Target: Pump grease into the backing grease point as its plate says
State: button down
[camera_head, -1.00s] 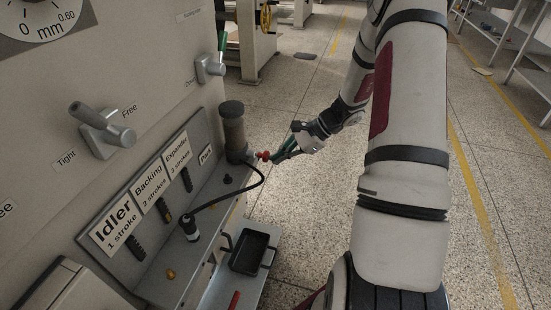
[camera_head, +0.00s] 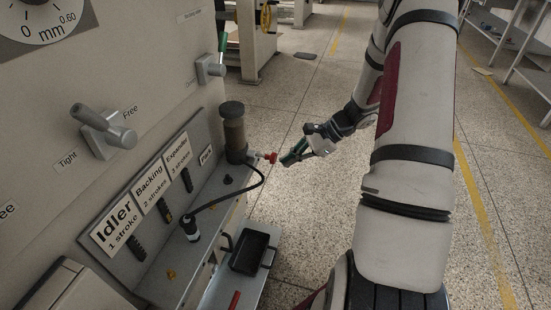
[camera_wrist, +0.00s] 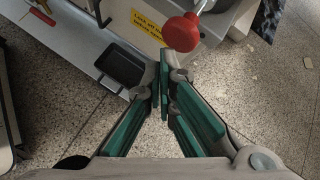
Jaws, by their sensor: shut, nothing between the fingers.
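The grease pump (camera_head: 234,132), a brown cylinder, stands at the ledge's far end. Its lever ends in a red knob (camera_head: 270,157), which shows large in the wrist view (camera_wrist: 181,32). My gripper (camera_head: 285,161) is shut and empty, its fingertips close to the knob; I cannot tell whether they touch. The Backing plate (camera_head: 151,185) reads "2 strokes", between the Idler plate (camera_head: 115,227) and the Expander plate (camera_head: 177,154). A black hose runs from the pump to an upright coupler (camera_head: 191,229) on the ledge, roughly in front of the Backing plate. The point under it is hidden.
A yellowish fitting (camera_head: 170,274) and a dark fitting (camera_head: 228,179) sit on the ledge. A black tray (camera_head: 249,252) lies below it, with a red object (camera_head: 234,300) nearby. A handle (camera_head: 100,128) juts from the machine panel. The floor right of the ledge is open.

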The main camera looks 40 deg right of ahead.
jog(key=shift+s+d, duration=0.15)
jog(key=shift+s, duration=0.05)
jog(key=s+d, duration=0.1)
jog(key=s, duration=0.1)
jog(key=s+d, duration=0.1)
jog(key=d, duration=0.1)
jog(key=shift+s, duration=0.4)
dwell(0.8)
